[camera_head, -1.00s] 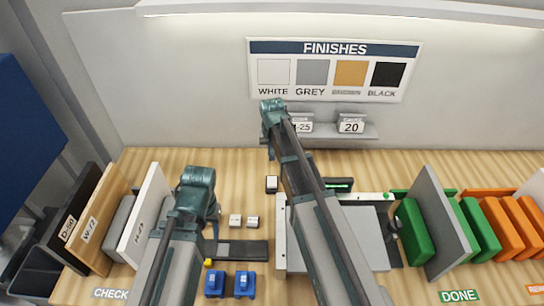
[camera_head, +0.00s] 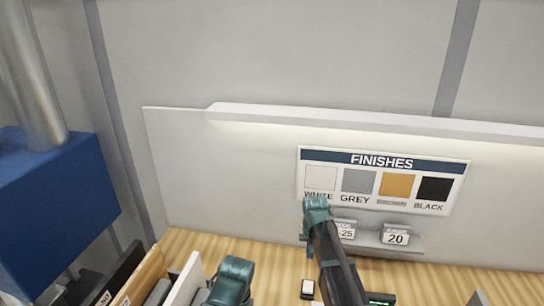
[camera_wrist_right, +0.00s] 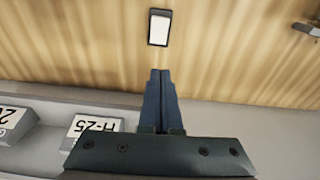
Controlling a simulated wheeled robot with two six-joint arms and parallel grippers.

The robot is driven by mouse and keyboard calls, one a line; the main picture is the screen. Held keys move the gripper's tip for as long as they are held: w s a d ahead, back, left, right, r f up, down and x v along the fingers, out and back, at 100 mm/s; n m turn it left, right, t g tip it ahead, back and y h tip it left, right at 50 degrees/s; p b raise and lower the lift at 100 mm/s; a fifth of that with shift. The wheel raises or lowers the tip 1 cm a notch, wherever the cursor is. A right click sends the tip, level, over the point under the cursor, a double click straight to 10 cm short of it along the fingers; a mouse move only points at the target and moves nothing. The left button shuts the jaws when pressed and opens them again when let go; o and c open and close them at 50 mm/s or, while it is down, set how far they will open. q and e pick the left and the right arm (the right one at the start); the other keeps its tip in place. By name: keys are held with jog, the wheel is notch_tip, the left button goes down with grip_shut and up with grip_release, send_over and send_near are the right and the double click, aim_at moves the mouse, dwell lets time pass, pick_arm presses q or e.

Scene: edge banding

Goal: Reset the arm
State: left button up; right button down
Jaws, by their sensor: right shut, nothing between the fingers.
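My right gripper (camera_wrist_right: 160,73) shows in the right wrist view, where its two dark fingers are pressed together with nothing between them. They point out over the wooden bench top (camera_wrist_right: 235,45), short of a small dark block with a white face (camera_wrist_right: 159,28). In the head view my right arm rises from the bottom, its teal joint overlapping the lower edge of the finishes board. My left arm's teal joint is at the bottom edge, and its gripper is out of the picture.
The finishes board (camera_head: 384,181) hangs on the back wall above a small grey shelf (camera_head: 362,240) with number tags. Upright panels (camera_head: 150,278) stand at the lower left, near a blue box-shaped body (camera_head: 60,205). The dark block (camera_head: 308,289) lies on the bench.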

pick_arm(q)
notch_tip(320, 180, down, 10)
jog(key=b, duration=0.9)
jog(key=shift+r, duration=0.1)
pick_arm(e)
jog(key=s+a+f+n, duration=0.2)
jog(key=s+a+f, duration=0.1)
jog(key=s, duration=0.4)
jog(key=s+a+f+n+g, duration=0.1)
jog(key=s+a+f+n, duration=0.1)
jog(key=s+a, duration=0.3)
jog(key=s+a+f+n, duration=0.2)
jog(key=s+a+f, duration=0.2)
jog(key=s, duration=0.7)
jog(key=shift+s+a+f+g+h, duration=0.15)
jog(key=shift+a+f+g+h, duration=0.1)
jog(key=shift+f+g+h, duration=0.15)
jog(key=shift+s+a+n, duration=0.15)
jog(key=shift+s+n, duration=0.15)
